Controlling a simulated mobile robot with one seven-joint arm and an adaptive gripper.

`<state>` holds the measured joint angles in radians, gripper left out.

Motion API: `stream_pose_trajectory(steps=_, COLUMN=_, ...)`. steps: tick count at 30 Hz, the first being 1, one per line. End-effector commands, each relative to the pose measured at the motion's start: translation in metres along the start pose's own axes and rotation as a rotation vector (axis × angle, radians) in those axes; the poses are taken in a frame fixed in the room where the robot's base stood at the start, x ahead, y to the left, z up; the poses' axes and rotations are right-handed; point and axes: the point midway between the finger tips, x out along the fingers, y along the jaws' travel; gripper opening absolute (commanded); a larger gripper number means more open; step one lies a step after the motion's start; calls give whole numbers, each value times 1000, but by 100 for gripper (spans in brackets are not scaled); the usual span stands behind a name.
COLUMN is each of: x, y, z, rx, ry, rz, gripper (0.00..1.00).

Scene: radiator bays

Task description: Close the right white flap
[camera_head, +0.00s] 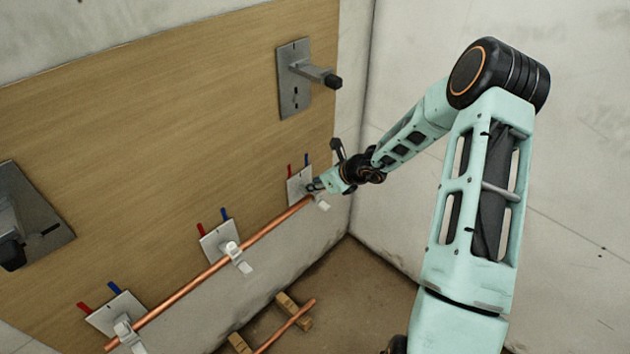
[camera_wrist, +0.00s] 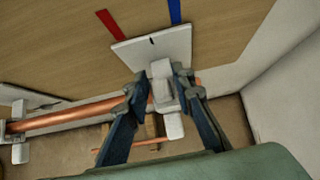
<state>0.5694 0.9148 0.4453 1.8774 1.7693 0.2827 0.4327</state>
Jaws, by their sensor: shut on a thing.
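The right white flap (camera_wrist: 173,126) is in the wrist view, hanging down below the copper pipe (camera_wrist: 75,117) at its right end. It belongs to a white clip on the right wall plate (camera_wrist: 168,42), which has a red and a blue strip above it. My gripper (camera_wrist: 160,84) has one finger on each side of the white clip part and is shut on it. I cannot tell where the flap ends and the clip body begins between the fingers. In the head view my gripper (camera_head: 315,186) is at the right plate (camera_head: 295,185), and the flap (camera_head: 323,204) shows just below it.
A middle clip (camera_head: 230,248) and a left clip (camera_head: 124,328) stand along the same pipe. A grey bracket (camera_head: 308,72) juts from the board above. A side wall is close on the right. Wooden blocks (camera_head: 293,308) and another pipe are on the floor.

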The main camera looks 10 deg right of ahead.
Motion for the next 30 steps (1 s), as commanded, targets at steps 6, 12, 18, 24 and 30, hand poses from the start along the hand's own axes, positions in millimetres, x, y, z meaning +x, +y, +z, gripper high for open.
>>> stream_pose_trajectory(steps=6, x=0, y=0, z=-1, rx=-1, ry=1, rz=1, gripper=27)
stream_pose_trajectory(steps=12, x=0, y=0, z=0, rx=-1, ry=0, rz=0, gripper=33)
stream_pose_trajectory(steps=18, x=-3, y=0, z=0, rx=-1, ry=-1, rz=-1, gripper=33)
stream_pose_trajectory(steps=24, x=-27, y=-2, z=1, rx=-2, ry=-2, rz=-4, gripper=33)
stream_pose_trajectory(steps=30, x=-65, y=-1, z=0, rx=-3, ry=0, rz=-4, gripper=33)
